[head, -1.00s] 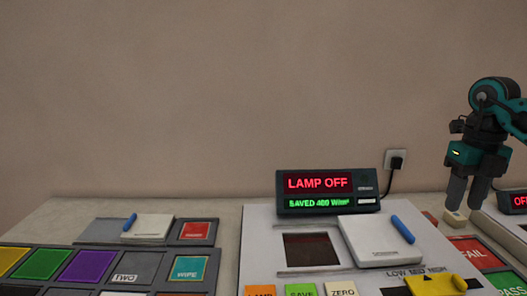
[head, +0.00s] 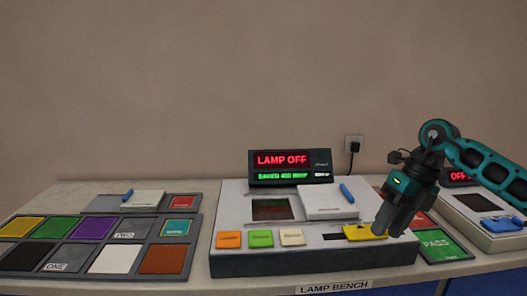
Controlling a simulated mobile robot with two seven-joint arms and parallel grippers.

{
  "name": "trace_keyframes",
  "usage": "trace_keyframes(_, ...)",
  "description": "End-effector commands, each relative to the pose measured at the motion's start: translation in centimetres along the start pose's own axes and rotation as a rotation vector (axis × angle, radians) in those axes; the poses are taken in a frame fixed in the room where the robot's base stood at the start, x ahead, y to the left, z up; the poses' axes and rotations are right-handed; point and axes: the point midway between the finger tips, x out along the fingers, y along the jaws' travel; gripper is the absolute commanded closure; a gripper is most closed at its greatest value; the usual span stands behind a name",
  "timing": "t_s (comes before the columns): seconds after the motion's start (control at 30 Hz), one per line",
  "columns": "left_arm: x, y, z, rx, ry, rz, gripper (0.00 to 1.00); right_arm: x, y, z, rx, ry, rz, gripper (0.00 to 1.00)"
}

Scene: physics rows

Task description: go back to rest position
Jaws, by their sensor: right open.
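My right gripper (head: 391,221) hangs at the right of the head view, fingers pointing down and to the left. It is open with nothing seen between its fingers. Its fingertips show in front of the right end of the lamp bench unit (head: 330,261), close to a yellow piece (head: 360,232) in the picture; I cannot tell whether they touch it. My left gripper is not in view.
A display (head: 290,167) reads LAMP OFF. A tray of coloured tiles (head: 194,239) is at left. A green PASS tile (head: 437,244) and another device (head: 484,223) are at right.

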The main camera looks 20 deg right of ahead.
Motion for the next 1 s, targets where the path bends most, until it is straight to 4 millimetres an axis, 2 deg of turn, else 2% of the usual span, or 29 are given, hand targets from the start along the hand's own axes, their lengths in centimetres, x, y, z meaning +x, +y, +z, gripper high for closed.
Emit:
trace_keyframes(0.03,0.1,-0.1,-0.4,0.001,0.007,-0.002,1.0,3.0,2.7,0.1,-0.034,0.008,0.118,0.58)
trace_keyframes(0.17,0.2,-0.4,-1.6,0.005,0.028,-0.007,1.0,8.9,10.5,0.0,-0.051,-0.016,0.485,0.58)
trace_keyframes(0.2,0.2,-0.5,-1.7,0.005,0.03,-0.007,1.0,10.3,13.0,-0.3,-0.028,-0.03,0.614,0.58)
trace_keyframes(0.3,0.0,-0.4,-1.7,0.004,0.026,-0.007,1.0,12.4,18.2,-0.7,0.099,-0.075,0.916,0.58)
trace_keyframes(0.4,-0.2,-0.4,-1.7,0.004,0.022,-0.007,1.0,13.6,21.2,-0.8,0.318,-0.129,1.177,0.58)
trace_keyframes(0.43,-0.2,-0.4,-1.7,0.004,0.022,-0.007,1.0,13.9,21.6,-0.7,0.401,-0.146,1.244,0.58)
trace_keyframes(0.53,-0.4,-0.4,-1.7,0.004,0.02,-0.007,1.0,15.4,21.7,-0.5,0.721,-0.206,1.42,0.58)
trace_keyframes(0.67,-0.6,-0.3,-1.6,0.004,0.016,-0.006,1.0,19.3,19.1,-1.4,1.224,-0.274,1.518,0.58)
trace_keyframes(0.77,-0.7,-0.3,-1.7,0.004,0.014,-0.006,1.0,23.6,16.2,-3.9,1.638,-0.301,1.482,0.58)
trace_keyframes(0.8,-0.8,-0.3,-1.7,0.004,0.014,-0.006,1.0,25.4,15.2,-5.3,1.794,-0.304,1.443,0.58)
trace_keyframes(0.9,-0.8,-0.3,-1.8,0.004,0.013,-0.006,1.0,29.3,13.4,-9.3,2.114,-0.291,1.321,0.58)
trace_keyframes(1.0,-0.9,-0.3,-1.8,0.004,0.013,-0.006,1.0,31.8,12.7,-12.4,2.314,-0.268,1.212,0.58)
